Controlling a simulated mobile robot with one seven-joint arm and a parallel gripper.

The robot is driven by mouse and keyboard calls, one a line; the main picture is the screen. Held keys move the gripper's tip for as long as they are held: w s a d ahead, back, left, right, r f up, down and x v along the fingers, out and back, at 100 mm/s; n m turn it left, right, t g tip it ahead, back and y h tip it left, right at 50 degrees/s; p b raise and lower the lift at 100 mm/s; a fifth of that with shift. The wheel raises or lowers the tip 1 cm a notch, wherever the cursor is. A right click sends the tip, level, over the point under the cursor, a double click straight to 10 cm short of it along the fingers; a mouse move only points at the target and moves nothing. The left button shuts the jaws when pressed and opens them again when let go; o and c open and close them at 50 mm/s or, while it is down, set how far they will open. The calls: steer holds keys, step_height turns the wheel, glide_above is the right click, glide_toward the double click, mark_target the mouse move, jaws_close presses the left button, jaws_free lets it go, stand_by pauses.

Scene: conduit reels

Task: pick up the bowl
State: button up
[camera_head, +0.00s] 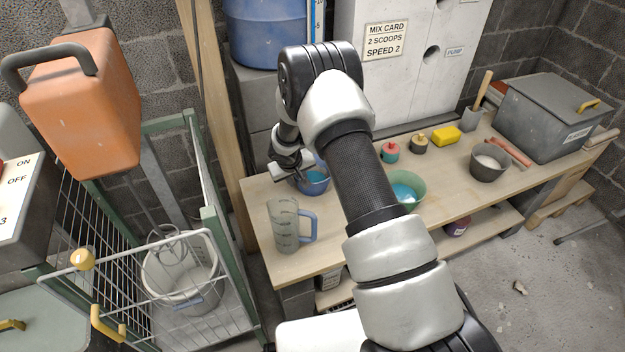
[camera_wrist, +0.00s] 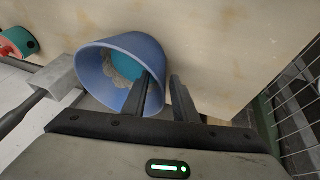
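A blue bowl (camera_wrist: 97,62) with teal contents (camera_wrist: 127,66) fills the upper left middle of the wrist view. In the head view the blue bowl (camera_head: 316,184) stands on the wooden bench, partly hidden by my arm and gripper. My gripper (camera_wrist: 161,76) is at the bowl's near right wall, with one finger over the inside and the other outside. A gap shows between the fingers, with the bowl's wall in it; I see no firm clamp on it. A green bowl (camera_head: 417,183) with blue contents and a dark grey bowl (camera_head: 490,174) with pale contents stand further right.
A clear jug (camera_head: 284,228) with a blue handle stands in front of the blue bowl on the bench (camera_head: 350,247). A grey block-like tool (camera_wrist: 62,74) lies beside the bowl. Red and black pots, a yellow block (camera_head: 446,135) and a grey box (camera_head: 548,115) stand to the right.

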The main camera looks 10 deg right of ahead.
steer(key=shift+x, duration=1.15)
jaws_close()
steer(key=shift+r, duration=0.1)
steer(key=shift+r, duration=0.1)
